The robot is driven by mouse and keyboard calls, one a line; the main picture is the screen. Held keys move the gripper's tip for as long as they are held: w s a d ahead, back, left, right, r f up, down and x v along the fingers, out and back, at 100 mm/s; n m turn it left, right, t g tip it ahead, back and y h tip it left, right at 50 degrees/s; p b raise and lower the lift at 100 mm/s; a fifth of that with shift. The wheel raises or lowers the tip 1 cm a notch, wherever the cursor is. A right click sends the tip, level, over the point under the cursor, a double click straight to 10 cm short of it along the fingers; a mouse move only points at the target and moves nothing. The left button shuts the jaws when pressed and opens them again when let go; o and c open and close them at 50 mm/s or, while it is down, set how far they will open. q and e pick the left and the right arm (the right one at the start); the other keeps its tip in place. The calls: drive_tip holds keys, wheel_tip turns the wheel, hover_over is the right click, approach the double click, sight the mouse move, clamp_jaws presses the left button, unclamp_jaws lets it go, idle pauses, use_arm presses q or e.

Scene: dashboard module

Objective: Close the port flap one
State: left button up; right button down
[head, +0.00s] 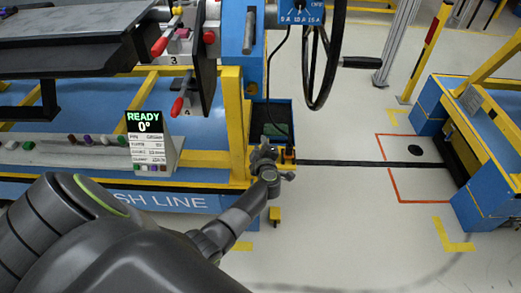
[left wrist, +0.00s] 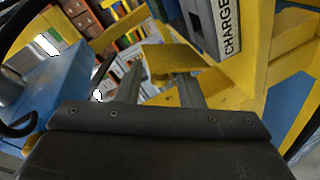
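In the left wrist view a yellow plate (left wrist: 172,58), which looks like the port flap, juts out beside a grey panel marked CHARGE (left wrist: 230,28). My left gripper (left wrist: 160,84) has its two fingers apart, with nothing seen held between them. Their tips are close to the plate's near edge; I cannot tell whether they touch it. In the head view my left gripper (head: 272,158) is low at the right end of the blue and yellow bench (head: 232,125), beside its yellow corner post. The flap is too small to make out there. My right gripper is not in view.
A handwheel (head: 320,60) and a hanging black cable (head: 271,100) are above the gripper. A dark strip (head: 360,163) runs across the floor to a blue and yellow stand (head: 490,200) at the right. A READY display (head: 145,128) stands on the bench.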

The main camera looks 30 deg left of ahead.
use_arm(q)
drive_tip(key=shift+w+a, duration=0.15)
drive_tip(key=shift+a, duration=0.05)
clamp_jaws()
